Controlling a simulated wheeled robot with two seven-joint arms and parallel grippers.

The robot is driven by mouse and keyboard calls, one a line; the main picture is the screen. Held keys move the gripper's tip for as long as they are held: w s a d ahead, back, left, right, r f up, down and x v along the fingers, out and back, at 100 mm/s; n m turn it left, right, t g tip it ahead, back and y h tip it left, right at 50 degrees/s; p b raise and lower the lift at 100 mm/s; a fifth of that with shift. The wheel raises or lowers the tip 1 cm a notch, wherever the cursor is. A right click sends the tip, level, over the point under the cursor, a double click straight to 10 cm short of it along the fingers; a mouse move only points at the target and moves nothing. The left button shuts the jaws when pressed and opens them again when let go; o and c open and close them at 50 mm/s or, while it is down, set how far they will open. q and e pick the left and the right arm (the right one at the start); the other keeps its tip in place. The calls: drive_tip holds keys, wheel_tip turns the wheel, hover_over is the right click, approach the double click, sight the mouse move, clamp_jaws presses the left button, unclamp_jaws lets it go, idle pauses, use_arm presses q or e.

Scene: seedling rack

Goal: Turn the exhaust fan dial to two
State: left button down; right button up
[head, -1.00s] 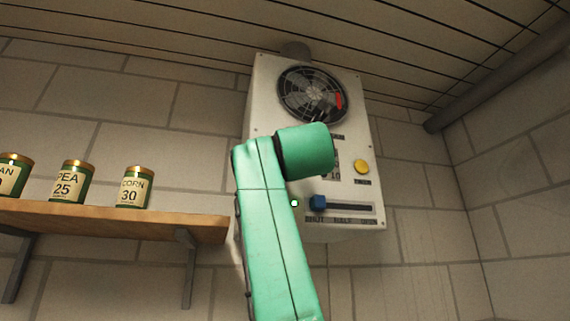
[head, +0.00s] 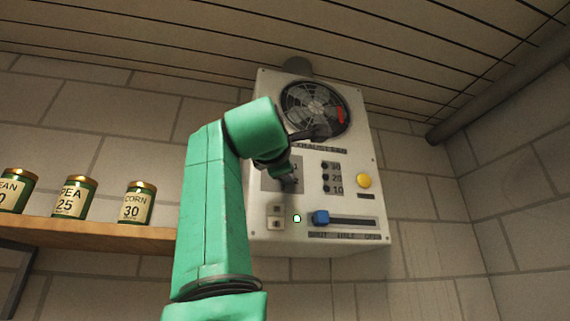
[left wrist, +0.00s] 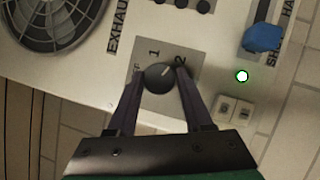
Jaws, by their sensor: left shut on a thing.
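The exhaust fan dial is a dark round knob (left wrist: 159,78) with a pale pointer line, set on a grey plate (left wrist: 178,53) marked 1 and 2. The line points up and to the right in the left wrist view, roughly toward the 2. My left gripper (left wrist: 158,80) is shut on the knob, with one finger on each side. In the head view my left gripper (head: 289,181) is at the grey plate on the left of the panel, and my arm hides part of the plate and most of the dial.
Near the dial are a blue slider (head: 321,217), a yellow button (head: 363,181) and a white switch (head: 276,224). A shelf (head: 90,235) with labelled cans is at left.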

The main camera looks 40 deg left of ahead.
use_arm(q)
drive_tip(key=shift+m+h, duration=0.3)
drive_tip(key=shift+m, duration=0.2)
drive_tip(key=shift+c, duration=1.5)
unclamp_jaws()
